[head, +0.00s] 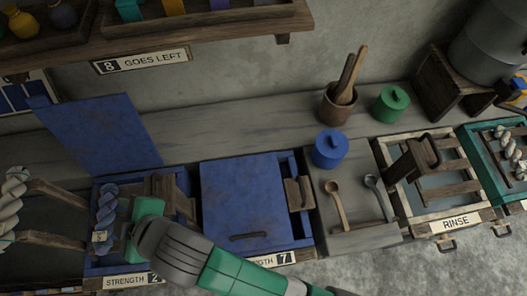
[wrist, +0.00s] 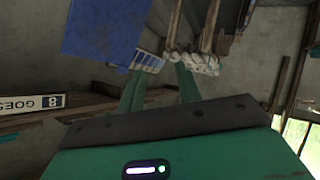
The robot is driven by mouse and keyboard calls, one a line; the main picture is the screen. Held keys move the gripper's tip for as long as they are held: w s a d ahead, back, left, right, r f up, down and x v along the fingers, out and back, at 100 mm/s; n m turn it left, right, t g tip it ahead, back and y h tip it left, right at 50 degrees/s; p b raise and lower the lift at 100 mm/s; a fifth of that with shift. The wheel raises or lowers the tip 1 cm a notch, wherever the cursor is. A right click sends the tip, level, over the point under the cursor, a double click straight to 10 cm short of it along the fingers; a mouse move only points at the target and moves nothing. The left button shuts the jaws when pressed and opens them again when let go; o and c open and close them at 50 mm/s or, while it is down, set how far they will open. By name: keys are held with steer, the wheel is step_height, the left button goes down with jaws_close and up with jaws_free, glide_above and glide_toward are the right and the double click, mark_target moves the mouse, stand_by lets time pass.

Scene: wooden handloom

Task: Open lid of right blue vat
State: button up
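The right blue vat (head: 304,222) has its blue lid (head: 242,195) shut flat, with a dark bar handle (head: 251,236) near the front edge. Its label ends in 7. The left blue vat (head: 100,252), labelled STRENGTH 2, has its lid (head: 97,133) raised and leaning back. My gripper (head: 140,222) is over the left vat, left of the shut lid and away from its handle. Its fingertips are hard to make out in the head view. In the wrist view the two green fingers (wrist: 160,78) stand apart with nothing visible between them.
A blue-purple yarn skein (head: 107,212) and wooden frame (head: 172,193) are close beside my gripper. Right of the shut vat are a tray with spoons (head: 337,205), a blue pot (head: 330,149) and the RINSE vat (head: 455,223). A shelf (head: 200,32) hangs above.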

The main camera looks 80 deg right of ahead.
steer(key=s+d+f+g+p, duration=0.2)
steer(key=s+f+g+p, duration=0.15)
steer(key=s+f, duration=0.35)
steer(key=n+g+y+p, duration=0.1)
steer(key=n+g+p, duration=0.15)
steer(key=g, duration=0.45)
glide_toward(251, 236)
steer(key=shift+m, duration=0.35)
steer(key=x, duration=0.8)
steer(key=shift+b, duration=0.4)
jaws_close()
